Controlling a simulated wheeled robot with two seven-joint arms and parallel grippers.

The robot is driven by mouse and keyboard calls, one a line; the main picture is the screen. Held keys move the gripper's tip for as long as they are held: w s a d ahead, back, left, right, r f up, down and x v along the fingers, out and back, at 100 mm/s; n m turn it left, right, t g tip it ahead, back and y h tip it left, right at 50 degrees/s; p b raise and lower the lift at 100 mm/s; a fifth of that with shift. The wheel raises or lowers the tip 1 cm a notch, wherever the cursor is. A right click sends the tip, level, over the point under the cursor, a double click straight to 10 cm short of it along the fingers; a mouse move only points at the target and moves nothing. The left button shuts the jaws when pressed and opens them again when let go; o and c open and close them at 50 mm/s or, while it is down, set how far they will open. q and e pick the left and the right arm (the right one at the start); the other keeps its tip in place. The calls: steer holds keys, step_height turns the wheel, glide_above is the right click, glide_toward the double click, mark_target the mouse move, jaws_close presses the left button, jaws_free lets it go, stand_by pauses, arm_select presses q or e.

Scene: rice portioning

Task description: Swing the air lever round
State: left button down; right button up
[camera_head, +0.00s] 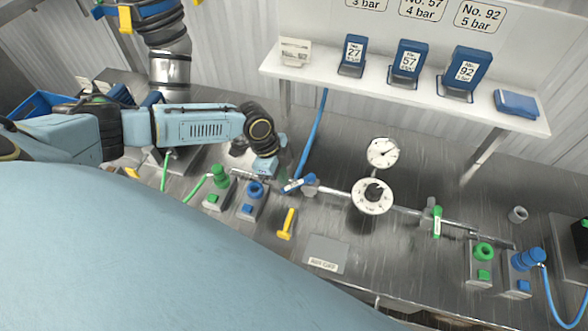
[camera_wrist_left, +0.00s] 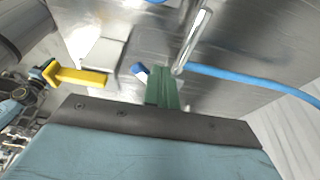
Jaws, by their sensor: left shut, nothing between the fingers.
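The blue air lever (camera_head: 298,184) sits on a valve in the metal pipe at the middle of the bench, below the hanging blue hose. Its blue end (camera_wrist_left: 138,69) shows in the left wrist view, just beside my fingers. My left gripper (camera_head: 283,168) reaches in from the left and is just behind and above the lever. Its green fingers (camera_wrist_left: 162,88) are shut with nothing between them. I cannot tell whether they touch the lever. A green lever (camera_head: 437,222) stands upright across the pipe farther right. My right gripper is not in view.
A dial gauge (camera_head: 383,152) and a round white regulator (camera_head: 372,196) stand right of the lever. A yellow handle (camera_head: 287,223) and a grey plate (camera_head: 326,253) lie in front. A shelf (camera_head: 400,92) with blue number holders overhangs the back. The blue hose (camera_head: 314,135) hangs near my gripper.

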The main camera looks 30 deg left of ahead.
arm_select(q)
steer(key=shift+s+d+p, duration=0.45)
steer(key=shift+s+d, duration=0.2)
steer(key=shift+d, duration=0.1)
steer(key=shift+s+d, duration=0.3)
steer(key=shift+d, duration=0.2)
steer(key=shift+s+d, duration=0.25)
steer(key=shift+d, duration=0.25)
step_height(320, 180, up, 7)
glide_above(289, 188)
steer(key=s, duration=0.2)
steer(key=shift+w+d, duration=0.25)
steer(key=shift+d, duration=0.15)
